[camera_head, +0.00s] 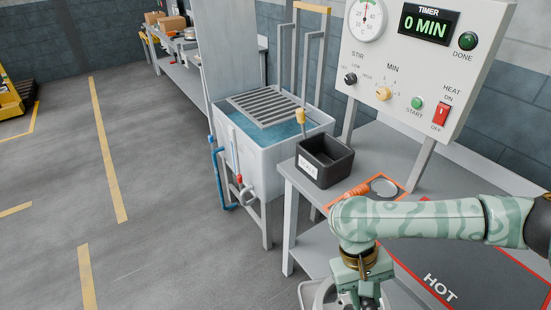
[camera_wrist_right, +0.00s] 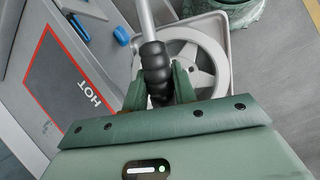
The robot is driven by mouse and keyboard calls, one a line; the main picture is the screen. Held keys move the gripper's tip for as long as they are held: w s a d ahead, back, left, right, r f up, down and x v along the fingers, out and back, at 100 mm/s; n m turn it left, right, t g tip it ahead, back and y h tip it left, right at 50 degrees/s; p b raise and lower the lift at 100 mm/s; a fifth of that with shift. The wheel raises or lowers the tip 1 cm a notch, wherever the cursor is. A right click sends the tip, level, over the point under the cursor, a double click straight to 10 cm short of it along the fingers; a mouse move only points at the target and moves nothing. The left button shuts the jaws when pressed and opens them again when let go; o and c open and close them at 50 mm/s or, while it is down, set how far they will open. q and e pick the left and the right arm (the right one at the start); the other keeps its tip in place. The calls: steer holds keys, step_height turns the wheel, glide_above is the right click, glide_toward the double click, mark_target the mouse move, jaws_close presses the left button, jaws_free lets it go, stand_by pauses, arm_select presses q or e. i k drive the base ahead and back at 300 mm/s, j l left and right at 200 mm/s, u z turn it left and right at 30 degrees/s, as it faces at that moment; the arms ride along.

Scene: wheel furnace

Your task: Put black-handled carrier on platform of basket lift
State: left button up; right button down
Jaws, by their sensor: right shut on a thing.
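My right gripper (camera_head: 360,285) is at the bottom of the head view. In the right wrist view my right gripper (camera_wrist_right: 158,88) is shut on the black ribbed handle of the carrier (camera_wrist_right: 154,60). A metal rod runs up from the handle. A silver spoked wheel (camera_wrist_right: 214,52) lies on the carrier's pale tray beyond the handle; a little of the carrier (camera_head: 310,290) shows at the bottom of the head view. The basket lift's slatted platform (camera_head: 265,102) is at the blue liquid of the white tank, far from my gripper. My left gripper is out of view.
A grey table with a HOT plate (camera_head: 440,287) is beside my right arm. Upright lift rails (camera_head: 302,50) stand behind the platform. Floor (camera_head: 160,230) is clear to the left.

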mark_target(263, 106)
steer(key=i+j+u, duration=0.15)
steer(key=i+j, duration=0.7)
steer(key=i, duration=0.15)
